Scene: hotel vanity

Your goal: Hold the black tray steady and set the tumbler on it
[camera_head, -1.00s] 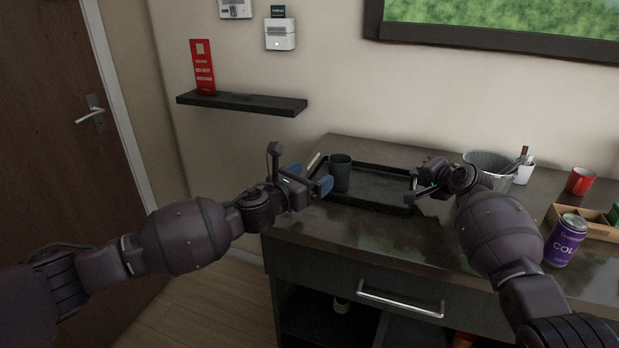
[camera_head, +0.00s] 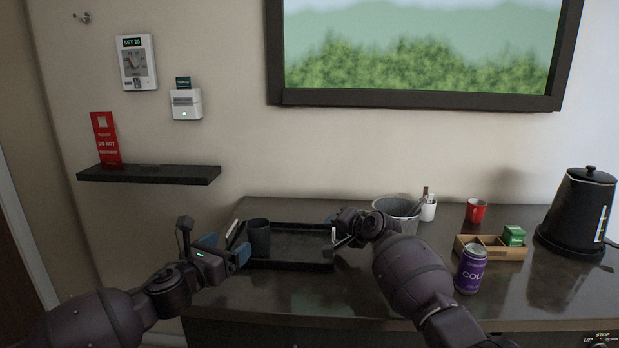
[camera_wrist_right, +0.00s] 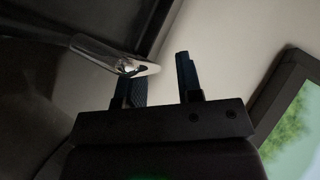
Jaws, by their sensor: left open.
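The black tray (camera_head: 290,264) lies on the dark counter. The dark grey tumbler (camera_head: 259,238) stands upright inside the tray's left end. My left gripper (camera_head: 225,252) is open just left of the tumbler, by the tray's left handle, and appears empty. My right gripper (camera_head: 340,242) is at the tray's right end. In the right wrist view its fingers (camera_wrist_right: 160,80) are apart, and a pale metal tray handle (camera_wrist_right: 115,58) crosses by the left finger, its end reaching toward the gap. Whether the handle touches a finger is unclear.
The counter in front of the tray is clear.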

